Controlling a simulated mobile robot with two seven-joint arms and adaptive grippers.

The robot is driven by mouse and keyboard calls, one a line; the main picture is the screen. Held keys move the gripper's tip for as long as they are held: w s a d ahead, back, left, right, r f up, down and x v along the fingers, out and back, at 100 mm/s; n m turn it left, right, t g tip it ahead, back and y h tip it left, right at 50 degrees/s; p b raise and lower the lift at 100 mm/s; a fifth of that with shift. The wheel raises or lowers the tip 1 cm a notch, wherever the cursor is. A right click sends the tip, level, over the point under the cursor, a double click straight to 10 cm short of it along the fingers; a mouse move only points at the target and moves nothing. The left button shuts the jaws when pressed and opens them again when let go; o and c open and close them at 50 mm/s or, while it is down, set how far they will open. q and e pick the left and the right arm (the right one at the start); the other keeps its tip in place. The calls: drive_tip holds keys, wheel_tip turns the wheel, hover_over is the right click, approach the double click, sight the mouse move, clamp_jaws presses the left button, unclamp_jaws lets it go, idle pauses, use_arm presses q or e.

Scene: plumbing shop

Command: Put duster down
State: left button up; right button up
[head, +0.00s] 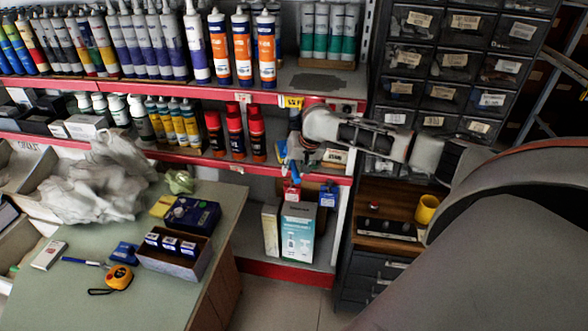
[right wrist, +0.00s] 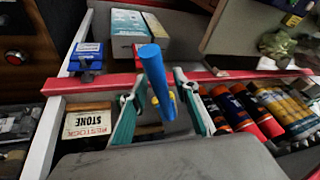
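My right gripper (head: 293,158) is in front of the shelf unit, near the red edge of its middle shelf. In the right wrist view its two teal-and-white fingers (right wrist: 160,76) stand on either side of a blue rod-like handle, which I take to be the duster (right wrist: 155,70). The fingers appear closed on it. The handle points up in that view, away from the palm, and its blue also shows below the gripper in the head view (head: 294,173). The duster's head cannot be made out. My left gripper is not in view.
The shelf unit (head: 262,99) holds cartridges and bottles. A white box (head: 298,232) stands on the bottom shelf. A wooden counter with a yellow mug (head: 426,209) is right.

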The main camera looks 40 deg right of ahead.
drive_tip(key=v, duration=1.2)
drive_tip(key=s+a+f+n+t+y, duration=0.1)
drive_tip(key=s+a+f+n+y, duration=0.15)
drive_tip(key=a+f, duration=0.8)
drive_tip(key=s+a+f+n+t+y, duration=0.2)
drive_tip(key=a+f+n, duration=0.2)
drive_tip(key=a+f, duration=0.65)
drive_tip(key=s+a+f+n+t+h, duration=0.1)
drive_tip(key=s+f, duration=0.3)
drive_tip(key=s, duration=0.6)
drive_tip(key=s+a+f+n+t+h, duration=0.1)
drive_tip(key=s+a+f+n, duration=0.1)
drive_tip(key=s, duration=0.8)
wheel_tip(320, 180, down, 3)
drive_tip(key=shift+a+r, duration=0.2)
drive_tip(key=shift+a, duration=0.5)
drive_tip(key=shift+o, duration=0.6)
drive_tip(key=shift+s+n, duration=0.1)
drive_tip(key=shift+n, duration=0.15)
